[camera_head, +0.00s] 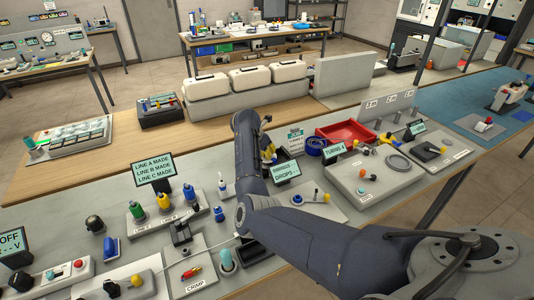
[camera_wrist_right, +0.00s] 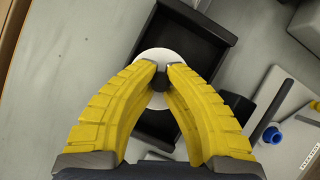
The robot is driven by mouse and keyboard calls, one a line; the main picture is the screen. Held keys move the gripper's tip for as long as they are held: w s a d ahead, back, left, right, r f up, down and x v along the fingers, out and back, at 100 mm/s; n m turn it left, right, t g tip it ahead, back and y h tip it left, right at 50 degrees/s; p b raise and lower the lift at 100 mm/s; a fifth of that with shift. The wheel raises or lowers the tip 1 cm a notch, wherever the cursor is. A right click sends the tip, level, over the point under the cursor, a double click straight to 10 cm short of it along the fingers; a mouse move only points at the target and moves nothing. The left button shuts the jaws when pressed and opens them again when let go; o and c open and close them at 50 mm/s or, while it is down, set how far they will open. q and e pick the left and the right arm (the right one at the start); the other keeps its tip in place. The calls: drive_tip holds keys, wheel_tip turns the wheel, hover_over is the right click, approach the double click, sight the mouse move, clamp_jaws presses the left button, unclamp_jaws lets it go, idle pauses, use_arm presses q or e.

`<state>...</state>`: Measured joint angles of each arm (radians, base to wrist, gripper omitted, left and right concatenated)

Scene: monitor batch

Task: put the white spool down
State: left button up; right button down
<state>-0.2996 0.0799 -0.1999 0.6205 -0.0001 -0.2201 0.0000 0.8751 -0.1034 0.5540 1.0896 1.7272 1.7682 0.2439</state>
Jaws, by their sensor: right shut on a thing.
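The white spool (camera_wrist_right: 152,54) shows in the right wrist view as a white disc with a dark knob or core at its middle. My right gripper (camera_wrist_right: 160,70) has its yellow fingers shut on that dark middle part. A black open tray (camera_wrist_right: 222,32) lies behind and below the spool in this view; I cannot tell whether the spool touches it. In the head view only bits of the yellow fingers of my right gripper (camera_head: 269,152) show beside my arm, and I cannot make out the spool there. My left gripper is not in view.
In the head view a red tray (camera_head: 346,132) and a blue ring (camera_head: 315,146) lie right of the gripper. A small sign (camera_head: 285,172) stands close by it. Bottles in a stand (camera_head: 163,215) are at left. A blue knob (camera_wrist_right: 272,135) shows in the wrist view.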

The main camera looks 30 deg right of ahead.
drive_tip(key=shift+f, duration=0.1)
drive_tip(key=c, duration=1.5)
unclamp_jaws()
drive_tip(key=shift+f, duration=0.1)
drive_tip(key=v, duration=1.2)
drive_tip(key=shift+s+r, duration=0.1)
drive_tip(key=shift+r, duration=0.1)
